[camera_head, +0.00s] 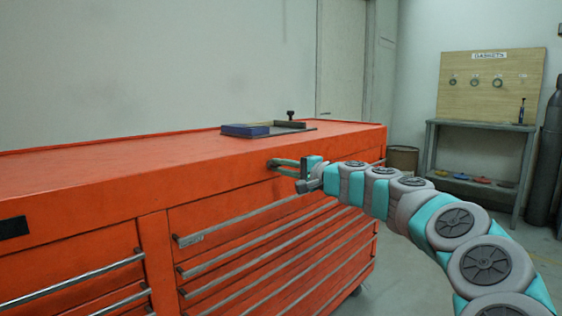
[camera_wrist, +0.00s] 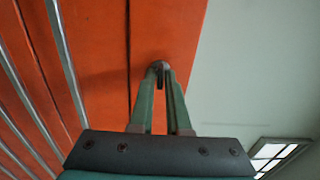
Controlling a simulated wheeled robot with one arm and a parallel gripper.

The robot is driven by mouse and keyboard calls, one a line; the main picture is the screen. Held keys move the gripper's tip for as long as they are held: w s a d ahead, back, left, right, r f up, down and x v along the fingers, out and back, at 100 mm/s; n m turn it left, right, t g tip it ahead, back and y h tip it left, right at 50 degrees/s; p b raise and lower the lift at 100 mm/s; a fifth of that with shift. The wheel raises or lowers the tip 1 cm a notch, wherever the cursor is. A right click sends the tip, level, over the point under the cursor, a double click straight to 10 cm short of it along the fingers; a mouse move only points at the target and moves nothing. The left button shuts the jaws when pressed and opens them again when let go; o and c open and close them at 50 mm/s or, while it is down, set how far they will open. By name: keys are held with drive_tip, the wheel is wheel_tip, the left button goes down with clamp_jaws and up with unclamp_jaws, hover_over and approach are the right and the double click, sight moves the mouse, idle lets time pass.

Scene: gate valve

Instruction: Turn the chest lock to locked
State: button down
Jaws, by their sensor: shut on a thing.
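The red tool chest (camera_head: 95,195) fills the left and middle of the head view. My gripper (camera_head: 276,163) reaches its front face near the top edge, above the drawers. In the wrist view my gripper (camera_wrist: 158,72) has its two fingertips drawn together on the chest lock (camera_wrist: 157,65), a small dark round piece on the red face. The fingers hide most of the lock, and I cannot tell which way it is turned. In the head view the lock is hidden behind the fingertips.
A blue box (camera_head: 245,130) and a dark plate with a black-knobbed tool (camera_head: 290,121) lie on the chest top. Long drawer handles (camera_head: 245,222) stick out below my gripper. A grey bench (camera_head: 478,128) with a gasket board (camera_head: 490,85) stands at the back right.

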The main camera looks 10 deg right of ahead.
idle(0.3)
drive_tip(key=c, duration=1)
unclamp_jaws()
drive_tip(key=shift+o, duration=0.2)
drive_tip(key=shift+d, duration=0.1)
drive_tip(key=v, duration=0.7)
drive_tip(key=shift+s+b, duration=0.3)
drive_tip(key=shift+b, duration=0.05)
drive_tip(key=shift+d, duration=0.15)
